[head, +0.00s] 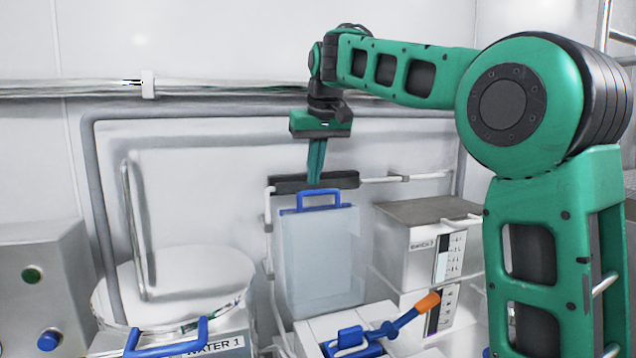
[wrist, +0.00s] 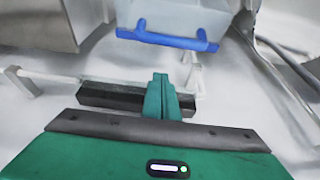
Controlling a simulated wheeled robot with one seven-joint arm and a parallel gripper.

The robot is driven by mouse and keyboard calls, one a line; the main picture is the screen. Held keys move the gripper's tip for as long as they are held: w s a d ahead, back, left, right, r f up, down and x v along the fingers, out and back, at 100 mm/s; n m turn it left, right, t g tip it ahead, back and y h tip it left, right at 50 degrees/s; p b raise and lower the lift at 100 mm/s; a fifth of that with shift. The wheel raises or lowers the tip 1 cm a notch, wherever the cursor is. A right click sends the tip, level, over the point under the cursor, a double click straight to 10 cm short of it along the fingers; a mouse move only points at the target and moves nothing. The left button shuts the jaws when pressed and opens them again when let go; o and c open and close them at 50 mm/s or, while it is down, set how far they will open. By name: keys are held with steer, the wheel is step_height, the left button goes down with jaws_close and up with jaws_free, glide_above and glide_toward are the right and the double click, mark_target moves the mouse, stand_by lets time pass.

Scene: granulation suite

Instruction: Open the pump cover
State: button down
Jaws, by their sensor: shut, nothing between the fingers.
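The pump cover looks to be the pale translucent panel (head: 322,262) with a blue handle (head: 318,194) along its top edge. It stands upright in the middle of the head view. In the wrist view the blue handle (wrist: 168,41) lies at the top, with part of the pale panel (wrist: 185,14) beyond it. My gripper (head: 315,180) points down, its fingers together and empty, just above and behind the handle in the head view. In the wrist view my gripper (wrist: 161,80) is apart from the handle. I cannot tell whether the fingers touch the dark bar (head: 290,185) behind the panel.
White pipes (head: 410,178) run beside the dark bar. A grey box (head: 405,245) stands right of the panel. A round white vessel (head: 185,275) is at left. A blue lever with an orange end (head: 428,302) and a blue handle (head: 350,340) are in front.

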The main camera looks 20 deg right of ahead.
steer(key=shift+s+f, duration=0.25)
steer(key=shift+s, duration=0.7)
steer(key=shift+s+f, duration=0.2)
steer(key=shift+s, duration=0.7)
steer(key=shift+s, duration=0.1)
steer(key=s+r+t, duration=0.1)
steer(key=s, duration=0.5)
steer(key=shift+s+r, duration=0.15)
steer(key=shift+s, duration=0.1)
steer(key=v, duration=1)
steer(key=shift+s+r, duration=0.2)
steer(key=shift+r, duration=0.1)
